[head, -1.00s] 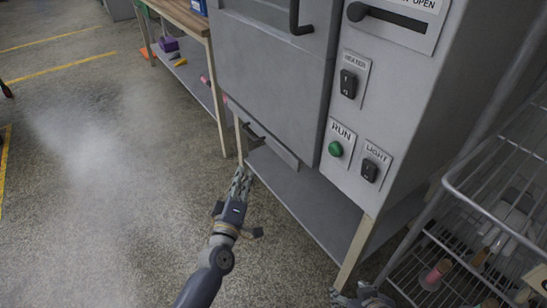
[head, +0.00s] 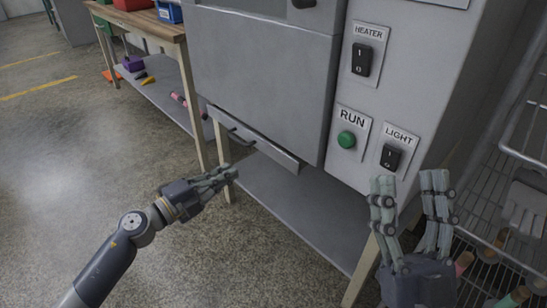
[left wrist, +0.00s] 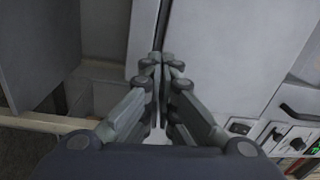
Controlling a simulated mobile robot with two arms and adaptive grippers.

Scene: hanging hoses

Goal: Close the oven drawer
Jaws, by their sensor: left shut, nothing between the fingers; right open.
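The oven drawer (head: 278,153) is a low grey front with a dark bar handle (head: 241,138), just below the large oven door in the head view. I cannot tell exactly how far it stands out. My left gripper (head: 231,174) is shut and empty, in front of and a little below the drawer front, its fingers pointing right. I see no clear contact with the drawer. In the left wrist view its fingertips (left wrist: 161,60) meet in front of grey panels. My right gripper (head: 409,178) is open and empty, fingers up, before the lower right of the oven cabinet.
The oven's control panel (head: 368,100) has HEATER and LIGHT switches and a green RUN button. A grey shelf (head: 300,205) lies below the oven. A wooden bench (head: 185,35) stands left, a wire rack (head: 500,180) right. The floor at left is clear.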

